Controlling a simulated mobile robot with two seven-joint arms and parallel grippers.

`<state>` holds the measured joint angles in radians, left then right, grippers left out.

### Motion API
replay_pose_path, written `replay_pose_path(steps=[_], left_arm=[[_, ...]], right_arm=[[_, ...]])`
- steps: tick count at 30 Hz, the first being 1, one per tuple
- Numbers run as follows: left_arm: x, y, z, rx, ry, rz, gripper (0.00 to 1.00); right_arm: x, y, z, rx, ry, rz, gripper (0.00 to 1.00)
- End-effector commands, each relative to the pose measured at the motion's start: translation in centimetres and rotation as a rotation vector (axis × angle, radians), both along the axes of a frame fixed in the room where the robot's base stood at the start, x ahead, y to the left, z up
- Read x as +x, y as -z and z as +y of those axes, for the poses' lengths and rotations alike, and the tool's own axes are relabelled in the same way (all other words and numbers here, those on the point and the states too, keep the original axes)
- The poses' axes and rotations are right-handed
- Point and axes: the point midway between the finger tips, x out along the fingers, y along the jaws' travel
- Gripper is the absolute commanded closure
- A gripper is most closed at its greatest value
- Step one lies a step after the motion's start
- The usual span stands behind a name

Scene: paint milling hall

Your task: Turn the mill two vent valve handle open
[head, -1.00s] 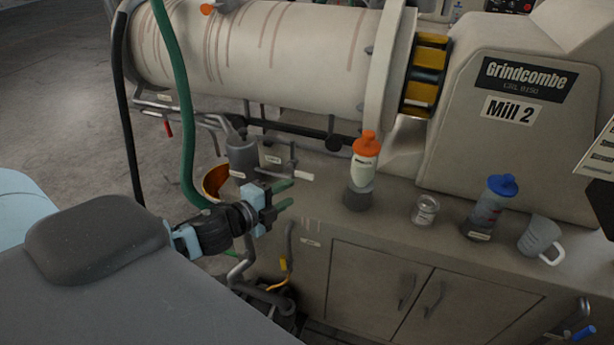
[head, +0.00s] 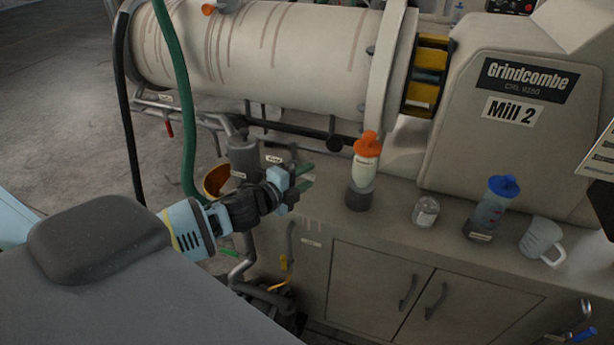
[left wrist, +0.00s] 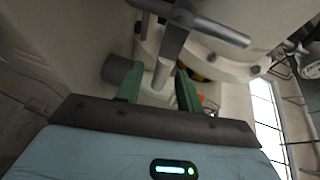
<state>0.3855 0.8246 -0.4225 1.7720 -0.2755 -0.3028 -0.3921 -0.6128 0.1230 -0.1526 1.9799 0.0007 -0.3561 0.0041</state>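Mill two (head: 512,110) stands at the right behind the bench, with its name plate facing me. My left gripper (head: 307,178) is at the bench's left end, beside a grey upright pipe fitting (head: 243,160) and a small tag (head: 273,159). Its green fingers are apart. In the left wrist view the gripper (left wrist: 160,90) has a pale lever (left wrist: 160,76) between its fingers, seemingly not clamped. That lever looks like the vent valve handle; the gripper hides it in the head view. A grey T-shaped bar (left wrist: 190,25) crosses above it. My right gripper is out of view.
An orange-capped bottle (head: 366,158) stands on a dark base just right of the gripper. A glass jar (head: 425,211), a blue-capped bottle (head: 490,208) and a jug (head: 541,239) stand farther right. A green hose (head: 183,110) hangs left of the gripper.

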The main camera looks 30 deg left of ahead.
Motion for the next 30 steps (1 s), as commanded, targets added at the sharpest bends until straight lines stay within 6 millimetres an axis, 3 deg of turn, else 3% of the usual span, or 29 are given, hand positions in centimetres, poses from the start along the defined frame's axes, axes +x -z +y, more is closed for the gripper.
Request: replay_pose_path(steps=[14, 23, 30], left_arm=[[1.06, 0.21, -0.21, 0.000, 0.000, 0.001, 0.63], [1.05, 0.18, -0.19, 0.000, 0.000, 0.000, 1.00], [1.05, 0.18, -0.18, 0.000, 0.000, 0.000, 1.00]], right_arm=[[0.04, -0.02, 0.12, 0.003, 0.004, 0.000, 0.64], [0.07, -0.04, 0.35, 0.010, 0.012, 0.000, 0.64], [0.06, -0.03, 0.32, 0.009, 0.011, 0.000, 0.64]])
